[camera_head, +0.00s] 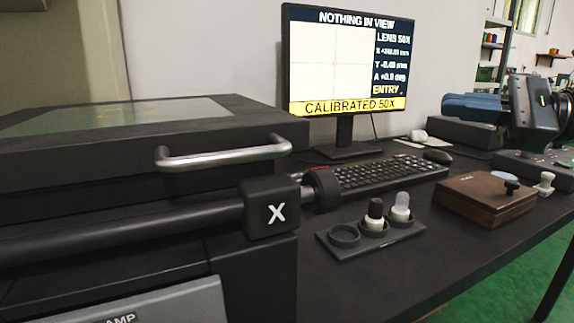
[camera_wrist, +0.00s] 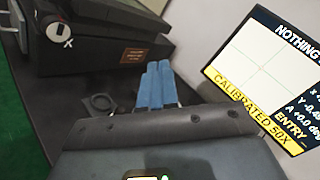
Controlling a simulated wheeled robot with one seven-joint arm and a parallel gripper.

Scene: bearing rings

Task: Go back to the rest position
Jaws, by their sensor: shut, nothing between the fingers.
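My gripper (camera_head: 449,103) is at the far right of the head view, behind the mouse and to the right of the monitor. Its blue fingers point left, and its dark body with a small green display is at their right. In the wrist view the two blue fingers (camera_wrist: 160,66) lie side by side, shut, with nothing held between them. The head view hides the lower part of my arm.
The monitor (camera_head: 344,108) reads "NOTHING IN VIEW". The measuring machine (camera_head: 90,150) fills the left.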

